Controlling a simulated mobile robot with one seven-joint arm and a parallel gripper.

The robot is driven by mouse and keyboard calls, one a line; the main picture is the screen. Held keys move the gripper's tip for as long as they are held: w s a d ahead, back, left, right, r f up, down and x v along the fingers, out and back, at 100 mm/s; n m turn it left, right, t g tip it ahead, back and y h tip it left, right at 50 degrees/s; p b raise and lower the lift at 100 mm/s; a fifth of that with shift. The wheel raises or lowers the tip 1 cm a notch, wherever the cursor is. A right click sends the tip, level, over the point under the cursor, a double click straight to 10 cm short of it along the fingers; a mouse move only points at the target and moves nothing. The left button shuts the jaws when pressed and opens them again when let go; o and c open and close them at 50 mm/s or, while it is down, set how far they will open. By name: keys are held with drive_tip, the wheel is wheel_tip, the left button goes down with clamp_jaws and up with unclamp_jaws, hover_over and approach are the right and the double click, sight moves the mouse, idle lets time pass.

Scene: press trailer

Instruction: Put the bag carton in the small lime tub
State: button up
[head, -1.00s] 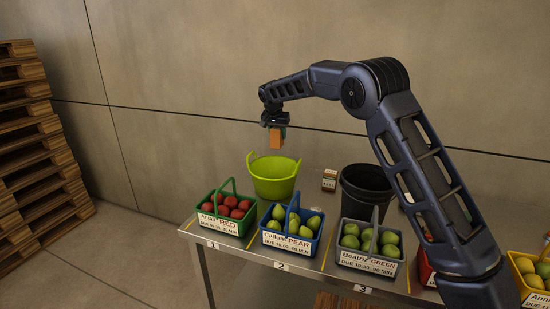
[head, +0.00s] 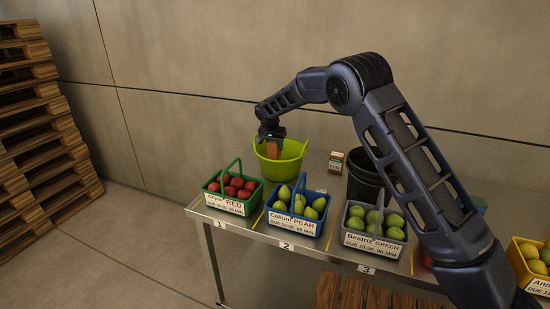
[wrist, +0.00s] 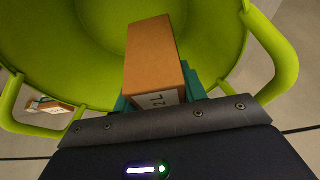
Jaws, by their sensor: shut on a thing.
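The bag carton, a brown-orange box with a white "2 L" label (wrist: 155,55), is held between the teal fingers of my gripper (wrist: 160,92). In the head view the carton (head: 272,150) hangs below my gripper (head: 271,138), its lower part at the mouth of the small lime tub (head: 285,169). In the wrist view the lime tub (wrist: 90,60) opens around and beneath the carton, with a handle on each side. The tub's inside that shows is empty. I cannot tell whether the carton touches the tub's floor.
A small carton (head: 336,161) stands right of the tub, beside a black bucket (head: 362,180). Baskets of red apples (head: 230,191), pears (head: 297,208) and green apples (head: 374,228) line the table's front. Stacked pallets (head: 40,120) stand at the left.

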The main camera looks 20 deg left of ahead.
sight(272, 143)
drive_tip(key=shift+f, duration=3.05)
drive_tip(key=shift+f, duration=0.15)
drive_tip(key=o, duration=1.1)
drive_tip(key=shift+c, duration=0.2)
drive_tip(key=v, duration=1.2)
drive_tip(key=shift+s, duration=0.1)
